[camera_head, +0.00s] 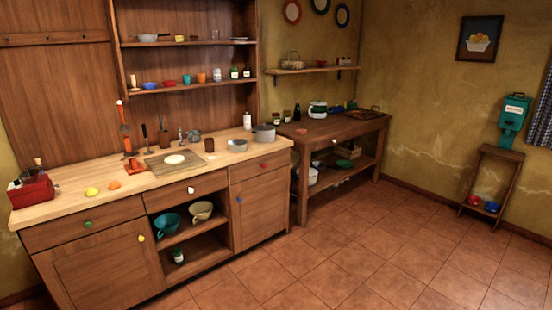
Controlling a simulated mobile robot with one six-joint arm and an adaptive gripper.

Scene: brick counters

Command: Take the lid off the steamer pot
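No pot is clearly recognisable as the steamer pot at this distance. A grey metal pot (263,134) stands upright at the right end of the light wooden counter (215,154); whether a lid covers it is too small to tell. A small white and green rounded appliance or pot (318,109) stands on the dark wooden side table (340,127) further right. A white vessel (311,177) sits on that table's lower shelf, partly hidden. My gripper is not in view.
A shallow grey bowl (237,145) and a white bottle (247,121) stand near the grey pot. A cutting board (160,168) lies mid-counter, and a red toolbox (31,190) stands at the left end. The tiled floor (345,258) in front is clear.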

